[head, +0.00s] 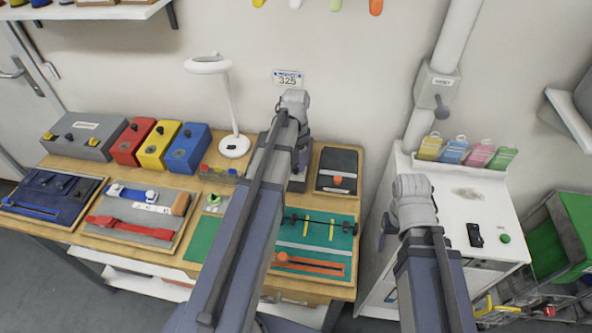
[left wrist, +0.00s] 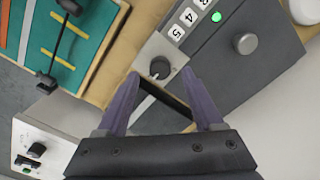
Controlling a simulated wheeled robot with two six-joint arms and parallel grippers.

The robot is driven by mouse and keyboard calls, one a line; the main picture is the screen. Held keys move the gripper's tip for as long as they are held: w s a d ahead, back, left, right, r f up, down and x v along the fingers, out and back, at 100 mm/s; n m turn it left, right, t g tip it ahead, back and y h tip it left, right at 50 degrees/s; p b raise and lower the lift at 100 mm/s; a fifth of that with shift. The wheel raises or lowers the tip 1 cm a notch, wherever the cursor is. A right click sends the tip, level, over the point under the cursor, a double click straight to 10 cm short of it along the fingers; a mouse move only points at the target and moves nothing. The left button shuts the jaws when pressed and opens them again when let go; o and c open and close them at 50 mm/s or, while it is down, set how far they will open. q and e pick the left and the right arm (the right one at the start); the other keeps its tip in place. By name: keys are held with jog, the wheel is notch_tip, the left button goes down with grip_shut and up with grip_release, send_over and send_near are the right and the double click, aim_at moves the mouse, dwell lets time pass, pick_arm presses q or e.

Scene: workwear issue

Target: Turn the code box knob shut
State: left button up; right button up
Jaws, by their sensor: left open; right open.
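In the left wrist view a code box (left wrist: 235,70) has a grey body, a row of numbered keys (left wrist: 183,24) and a lit green lamp (left wrist: 216,17). A dark round knob (left wrist: 160,68) with a pale pointer mark sits on its light grey plate. My left gripper (left wrist: 161,80) is open, its fingertips on either side of the knob in the picture; contact cannot be told. In the head view my left gripper (head: 299,178) points down at the back of the table, and my arm hides most of the code box. My right gripper (head: 384,240) is beside the white cabinet, its fingertips unclear.
A grey cylindrical knob (left wrist: 243,45) stands on the same box. The wooden table (head: 170,172) also holds red (head: 130,148), yellow and blue boxes, a white lamp (head: 233,144) and a green mat (head: 338,226). The white cabinet (head: 450,190) stands to the right.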

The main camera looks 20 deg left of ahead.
aim_at(296, 169)
pick_arm(q)
jog(key=shift+f+b, duration=0.9)
jog(key=shift+f, duration=0.5)
pick_arm(e)
notch_tip(296, 169, down, 3)
jog(key=shift+r, duration=0.15)
pick_arm(q)
jog(key=shift+c, duration=0.3)
grip_shut()
